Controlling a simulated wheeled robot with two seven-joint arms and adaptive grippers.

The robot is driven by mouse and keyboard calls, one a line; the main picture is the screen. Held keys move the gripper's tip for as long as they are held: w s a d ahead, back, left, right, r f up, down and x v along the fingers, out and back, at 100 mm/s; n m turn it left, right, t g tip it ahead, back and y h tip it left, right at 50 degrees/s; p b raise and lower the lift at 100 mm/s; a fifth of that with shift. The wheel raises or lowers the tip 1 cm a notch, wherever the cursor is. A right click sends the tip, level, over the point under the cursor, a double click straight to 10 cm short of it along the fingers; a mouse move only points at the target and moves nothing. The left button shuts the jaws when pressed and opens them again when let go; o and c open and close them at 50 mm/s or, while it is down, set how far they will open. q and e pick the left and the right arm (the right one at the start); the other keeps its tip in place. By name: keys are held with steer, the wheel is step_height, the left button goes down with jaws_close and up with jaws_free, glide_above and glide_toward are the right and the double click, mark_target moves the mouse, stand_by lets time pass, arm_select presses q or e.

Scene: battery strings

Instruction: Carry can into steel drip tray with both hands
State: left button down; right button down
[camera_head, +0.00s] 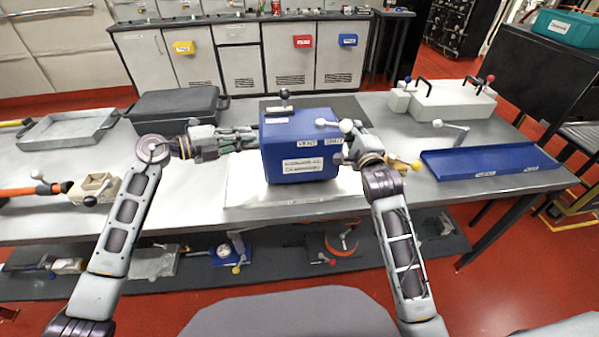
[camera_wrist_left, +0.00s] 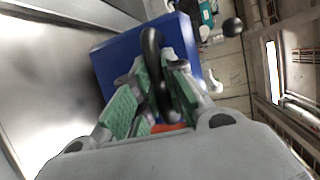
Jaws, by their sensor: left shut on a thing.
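The can (camera_head: 300,160) is a blue box with white labels, at the middle of the bench in the head view. My left gripper (camera_head: 238,138) is at its left side. In the left wrist view, the green-padded fingers of my left gripper (camera_wrist_left: 158,100) are shut around a black loop handle (camera_wrist_left: 153,65) on the blue can (camera_wrist_left: 115,62). My right gripper (camera_head: 350,145) is at the can's right side; its fingers are too small and covered to read. I cannot tell whether the can touches the bench. The steel drip tray (camera_head: 68,141) lies empty at the far left.
A black case (camera_head: 175,108) stands between the drip tray and the can. A blue tray (camera_head: 490,168) and a white block with black handles (camera_head: 452,103) are on the right.

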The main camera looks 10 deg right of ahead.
arm_select(q)
steer(key=shift+f+b, duration=0.4)
steer(key=shift+b, duration=0.45)
arm_select(e)
steer(key=shift+f, duration=0.35)
arm_select(q)
steer(key=c, duration=1.9)
jaws_free()
steer(key=shift+f, duration=0.45)
arm_select(e)
steer(key=c, duration=1.9)
jaws_free()
steer(key=shift+f, duration=0.5)
arm_select(q)
steer(key=o, duration=0.4)
steer(key=shift+s+r, duration=0.1)
steer(key=shift+s, duration=0.05)
arm_select(e)
steer(key=o, duration=0.3)
steer(key=shift+s+r, duration=0.15)
steer(key=shift+r, duration=0.05)
steer(key=shift+o, duration=0.4)
steer(key=shift+f, duration=0.15)
arm_select(q)
steer(key=shift+v, duration=4.05)
arm_select(e)
steer(key=shift+s, duration=0.1)
steer(key=s, duration=1.1)
steer(key=shift+s, duration=0.4)
steer(key=shift+a, duration=0.1)
